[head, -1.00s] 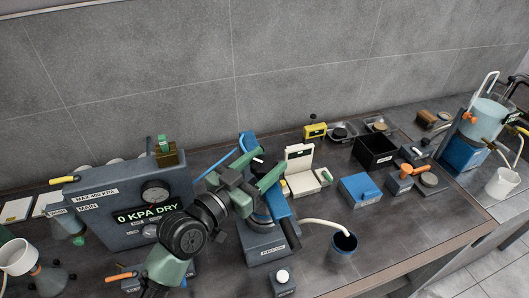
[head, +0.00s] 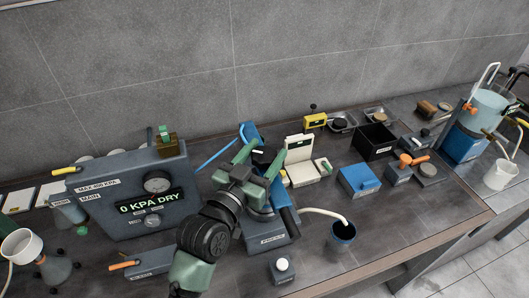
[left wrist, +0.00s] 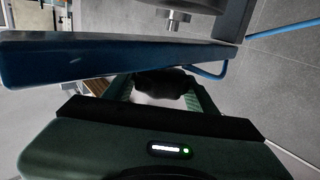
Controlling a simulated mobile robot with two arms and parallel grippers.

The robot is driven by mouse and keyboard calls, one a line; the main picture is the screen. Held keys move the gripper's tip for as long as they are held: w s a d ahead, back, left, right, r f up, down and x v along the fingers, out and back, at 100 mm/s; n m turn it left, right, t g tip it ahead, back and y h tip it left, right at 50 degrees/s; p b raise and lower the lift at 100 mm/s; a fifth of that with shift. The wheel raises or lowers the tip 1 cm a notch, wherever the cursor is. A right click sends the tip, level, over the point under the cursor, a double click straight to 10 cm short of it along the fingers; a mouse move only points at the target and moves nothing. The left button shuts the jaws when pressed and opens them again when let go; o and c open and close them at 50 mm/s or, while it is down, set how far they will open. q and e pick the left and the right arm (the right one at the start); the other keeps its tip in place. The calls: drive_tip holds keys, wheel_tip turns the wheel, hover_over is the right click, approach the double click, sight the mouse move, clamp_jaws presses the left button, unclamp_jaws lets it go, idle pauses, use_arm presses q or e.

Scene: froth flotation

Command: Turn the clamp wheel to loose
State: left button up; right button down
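The blue press frame (head: 286,214) stands on its grey base (head: 267,236) in the middle of the bench. My left gripper (head: 260,157) is at the top of this frame with its two green fingers spread apart. In the left wrist view the dark, knobbed clamp wheel (left wrist: 163,83) lies between the fingers; I cannot tell whether they touch it. In the head view the wheel is mostly hidden by the gripper. My right gripper is not in view.
A dark cup (head: 342,236) with a pale hose stands right of the press, a small box with a white knob (head: 283,267) in front. An open white case (head: 300,160) is behind.

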sight(258, 163)
use_arm(q)
drive_tip(key=o, duration=0.3)
drive_tip(key=b+v, duration=0.3)
drive_tip(key=v, duration=0.4)
drive_tip(key=shift+s+f, duration=0.1)
drive_tip(key=shift+f, duration=0.1)
drive_tip(key=shift+s+a+r, duration=0.1)
drive_tip(key=shift+s+a, duration=0.1)
drive_tip(key=shift+s, duration=0.05)
drive_tip(key=shift+w, duration=0.1)
